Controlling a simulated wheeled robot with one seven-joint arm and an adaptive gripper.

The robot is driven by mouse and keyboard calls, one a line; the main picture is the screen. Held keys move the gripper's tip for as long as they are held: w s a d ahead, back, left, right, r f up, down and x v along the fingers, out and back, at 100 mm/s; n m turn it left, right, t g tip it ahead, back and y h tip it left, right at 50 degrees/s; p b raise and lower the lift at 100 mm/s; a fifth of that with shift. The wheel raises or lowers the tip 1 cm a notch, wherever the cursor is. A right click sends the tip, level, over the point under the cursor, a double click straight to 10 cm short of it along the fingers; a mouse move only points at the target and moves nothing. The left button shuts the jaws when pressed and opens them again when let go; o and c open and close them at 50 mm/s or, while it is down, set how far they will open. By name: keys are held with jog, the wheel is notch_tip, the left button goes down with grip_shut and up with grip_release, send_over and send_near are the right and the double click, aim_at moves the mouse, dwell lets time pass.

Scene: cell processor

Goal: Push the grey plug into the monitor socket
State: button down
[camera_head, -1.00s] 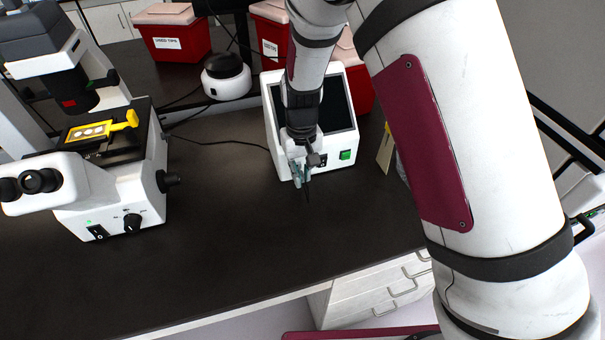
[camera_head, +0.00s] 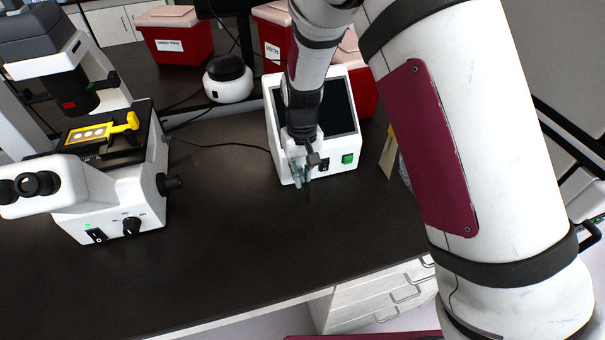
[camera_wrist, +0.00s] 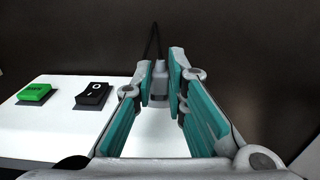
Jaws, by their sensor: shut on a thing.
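The monitor (camera_head: 349,88) is a white box with a dark screen, standing on the dark bench. My gripper (camera_head: 300,176) is at the lower left of its front face, left of the black switch and green button. In the wrist view my gripper (camera_wrist: 161,88) has its teal-padded fingers closed on the grey plug (camera_wrist: 160,76). A dark cable runs from the plug, up and away in that view. The plug is at or very near the white front panel (camera_wrist: 60,124). The monitor socket is hidden, so I cannot tell how far in the plug sits.
The green button (camera_wrist: 34,93) and black rocker switch (camera_wrist: 92,95) are left of my fingers in the wrist view. A microscope (camera_head: 100,190) stands at the left. A white round device (camera_head: 228,80) and red bins (camera_head: 178,40) are behind. The bench front is clear.

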jog(key=c, duration=1.5)
grip_release()
notch_tip(320, 180, up, 12)
